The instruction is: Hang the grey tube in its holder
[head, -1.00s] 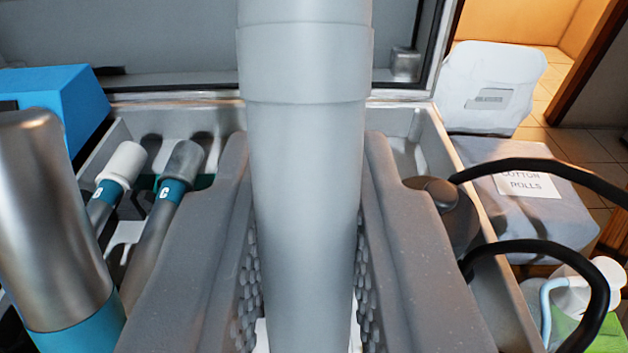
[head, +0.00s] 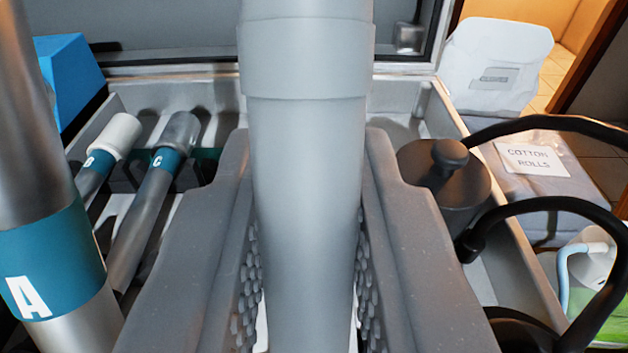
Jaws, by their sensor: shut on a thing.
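The grey tube (head: 305,170) stands upright in the middle of the head view, with a wider collar near the top. My gripper (head: 308,285) is shut on it, one textured pad on each side. The tube's lower end is hidden below the picture, and its top runs out of the frame. I cannot tell which part is its holder. Behind the left finger, two metal handpieces (head: 150,200) with teal bands lean in slots of the case, one marked C.
A large metal cylinder with a teal band marked A (head: 52,250) stands close at the left. A dark lidded pot (head: 445,180) and black hoses (head: 560,205) are at the right. Beyond the case wall lie a cotton rolls pack (head: 530,165) and a white container (head: 495,65).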

